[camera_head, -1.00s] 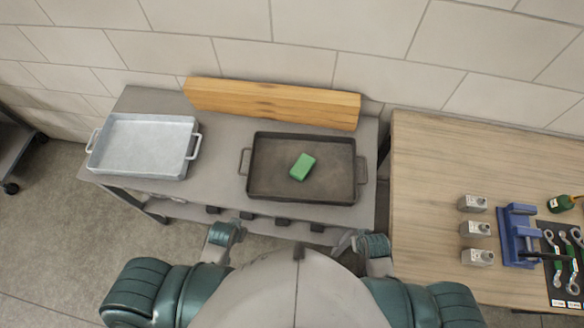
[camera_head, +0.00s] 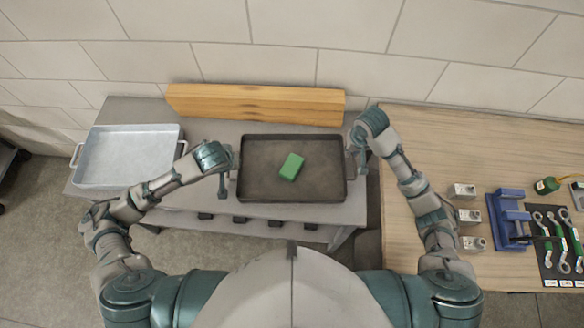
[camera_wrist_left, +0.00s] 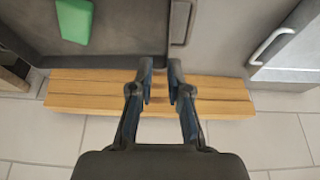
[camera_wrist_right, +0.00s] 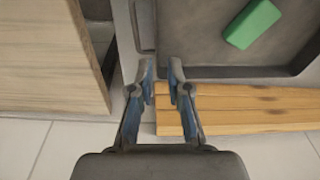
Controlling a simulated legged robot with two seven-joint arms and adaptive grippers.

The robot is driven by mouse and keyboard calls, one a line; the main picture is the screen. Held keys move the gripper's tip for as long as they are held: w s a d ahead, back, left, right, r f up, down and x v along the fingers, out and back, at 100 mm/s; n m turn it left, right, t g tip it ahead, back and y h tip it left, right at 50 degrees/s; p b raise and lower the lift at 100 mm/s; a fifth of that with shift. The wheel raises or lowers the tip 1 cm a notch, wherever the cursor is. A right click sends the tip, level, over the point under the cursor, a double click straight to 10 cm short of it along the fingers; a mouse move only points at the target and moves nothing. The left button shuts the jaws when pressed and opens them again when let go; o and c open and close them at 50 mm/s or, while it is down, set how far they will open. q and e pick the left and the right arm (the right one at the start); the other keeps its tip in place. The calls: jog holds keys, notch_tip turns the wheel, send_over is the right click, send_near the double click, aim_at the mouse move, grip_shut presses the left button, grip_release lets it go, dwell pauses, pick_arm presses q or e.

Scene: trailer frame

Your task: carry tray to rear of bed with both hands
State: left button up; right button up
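The dark tray (camera_head: 258,160) lies on a grey bench with a green block (camera_head: 291,167) in it. My left gripper (camera_head: 222,182) is at the tray's left end, by its left handle; in the left wrist view its fingers (camera_wrist_left: 161,72) stand apart, with the handle (camera_wrist_left: 181,22) beyond the tips. My right gripper (camera_head: 358,158) is at the right end by the other handle. In the right wrist view its fingers (camera_wrist_right: 162,70) are apart, with that handle (camera_wrist_right: 143,26) near the tips. Neither gripper is closed on a handle.
A light metal tray (camera_head: 125,155) lies on the bench to the left. A stack of wooden beams (camera_head: 255,104) lies behind the dark tray along the wall. A wooden table (camera_head: 480,150) at right carries a blue vise (camera_head: 508,218), grey blocks and wrenches.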

pick_arm(q)
jog(key=shift+a+r+n, duration=0.3)
jog(key=shift+a+r, duration=0.15)
jog(key=shift+a, duration=0.25)
pick_arm(e)
jog(key=shift+w+d+r, duration=0.2)
jog(key=shift+d+r, duration=0.15)
jog(key=shift+r, duration=0.4)
pick_arm(q)
jog(key=shift+w, duration=0.1)
